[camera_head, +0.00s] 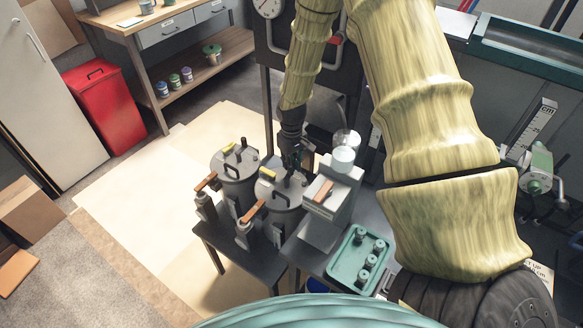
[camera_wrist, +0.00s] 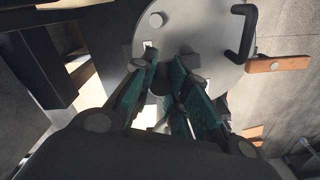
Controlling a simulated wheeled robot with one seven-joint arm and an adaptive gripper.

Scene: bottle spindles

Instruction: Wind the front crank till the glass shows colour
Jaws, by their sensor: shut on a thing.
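My gripper (camera_head: 291,160) is at the far right edge of the front grey drum (camera_head: 277,198). In the wrist view its green-padded fingers (camera_wrist: 172,82) are closed on a small dark part beside the drum's round lid (camera_wrist: 190,25); the fingers hide most of it, and I cannot tell whether it is a crank. An orange-handled lever (camera_head: 252,211) sits at the front drum's left. A clear glass (camera_head: 344,152) stands on a grey housing (camera_head: 337,200) to the right; it looks pale, with no clear colour. A wooden handle (camera_head: 323,190) lies along that housing.
A second grey drum (camera_head: 235,172) with its own orange lever (camera_head: 206,182) stands close behind left. A green tray (camera_head: 348,284) with several small pieces is at front right. My arm blocks the view to the right. The floor at left is open.

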